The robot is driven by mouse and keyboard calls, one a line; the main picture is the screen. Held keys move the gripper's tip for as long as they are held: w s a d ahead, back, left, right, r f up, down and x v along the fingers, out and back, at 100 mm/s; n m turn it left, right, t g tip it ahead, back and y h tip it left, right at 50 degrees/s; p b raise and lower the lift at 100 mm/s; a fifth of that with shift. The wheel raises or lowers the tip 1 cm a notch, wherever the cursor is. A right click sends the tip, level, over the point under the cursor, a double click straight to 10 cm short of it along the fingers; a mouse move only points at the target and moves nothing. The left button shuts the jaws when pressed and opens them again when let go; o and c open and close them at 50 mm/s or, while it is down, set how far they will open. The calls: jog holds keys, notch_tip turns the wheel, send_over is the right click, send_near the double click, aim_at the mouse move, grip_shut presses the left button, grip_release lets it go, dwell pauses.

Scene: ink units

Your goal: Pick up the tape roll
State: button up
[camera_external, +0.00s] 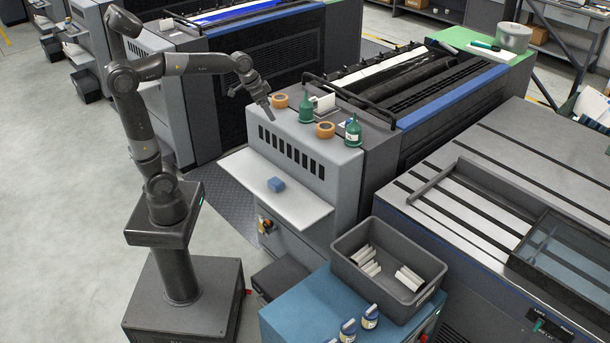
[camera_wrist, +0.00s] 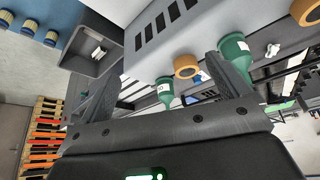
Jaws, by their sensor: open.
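Two orange-tan tape rolls stand on top of the grey press housing. The left tape roll (camera_external: 280,101) is close to my gripper (camera_external: 262,98) and also shows at the top right edge of the wrist view (camera_wrist: 306,10). The other tape roll (camera_external: 325,130) sits between two green bottles; in the wrist view it shows between my fingers' directions (camera_wrist: 178,63). My gripper (camera_wrist: 162,66) is open and empty, above the housing's left front edge, touching no roll that I can see.
A green bottle (camera_external: 306,110) stands between the rolls, and a second green bottle (camera_external: 352,133) stands at the right. A blue block (camera_external: 276,185) lies on the white shelf below. A grey bin (camera_external: 437,272) holds pale pieces. A black rail runs behind the housing top.

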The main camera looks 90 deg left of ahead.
jog(key=w+a+f+n, duration=0.1)
jog(key=w+a+n, duration=0.1)
jog(key=a, duration=1.3)
jog(key=n+g+y, duration=0.1)
send_near(281, 97)
jog(key=x, duration=1)
jog(key=shift+f, duration=0.15)
jog(key=shift+c, duration=0.4)
jog(key=c, duration=1)
jog(key=shift+c, duration=0.2)
